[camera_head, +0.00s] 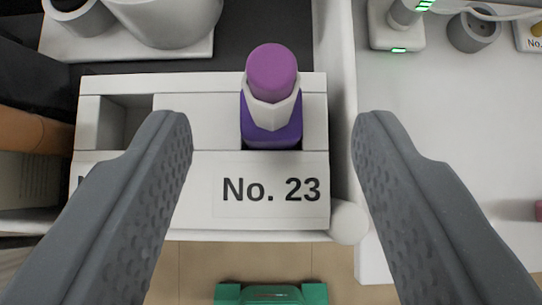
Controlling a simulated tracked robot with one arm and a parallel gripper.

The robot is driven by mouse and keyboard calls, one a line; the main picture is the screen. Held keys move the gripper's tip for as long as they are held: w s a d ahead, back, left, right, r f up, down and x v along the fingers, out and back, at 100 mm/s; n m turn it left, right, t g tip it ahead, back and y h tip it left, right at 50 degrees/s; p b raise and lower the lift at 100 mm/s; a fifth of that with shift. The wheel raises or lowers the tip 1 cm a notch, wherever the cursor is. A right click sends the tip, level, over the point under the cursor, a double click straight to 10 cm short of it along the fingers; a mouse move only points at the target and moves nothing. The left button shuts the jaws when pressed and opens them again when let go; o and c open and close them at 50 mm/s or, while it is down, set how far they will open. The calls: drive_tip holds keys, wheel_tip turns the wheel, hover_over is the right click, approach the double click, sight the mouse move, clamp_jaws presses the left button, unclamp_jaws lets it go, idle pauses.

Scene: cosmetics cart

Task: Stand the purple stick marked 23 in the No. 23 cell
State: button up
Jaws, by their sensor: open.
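The purple stick (271,118) stands upright in the right-hand cell of a white holder (200,115). It has a purple domed tip, a white collar and a dark violet base. No number is visible on it from this angle. The label "No. 23" (270,190) is on the holder's front, directly below that cell. My gripper (273,135) is open, with one grey finger on each side of the stick and label. Neither finger touches the stick.
An empty square cell (125,122) is at the holder's left end. A white rail (341,110) runs along the right side. Grey cups (168,18) stand behind. A white surface (455,110) with small devices is at right. A green object (270,293) is at the bottom.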

drive_tip(key=b+v, duration=0.1)
drive_tip(key=v, duration=0.8)
drive_tip(key=shift+s, duration=0.1)
drive_tip(key=s+r+t+b, duration=0.2)
drive_tip(key=s+r, duration=0.3)
drive_tip(key=r, duration=0.6)
drive_tip(key=s+r+t+b, duration=0.2)
drive_tip(key=s+r, duration=0.3)
drive_tip(key=r, duration=0.7)
drive_tip(key=s+r+t+b, duration=0.2)
drive_tip(key=s+r, duration=0.3)
drive_tip(key=r, duration=0.7)
drive_tip(key=shift+f, duration=0.1)
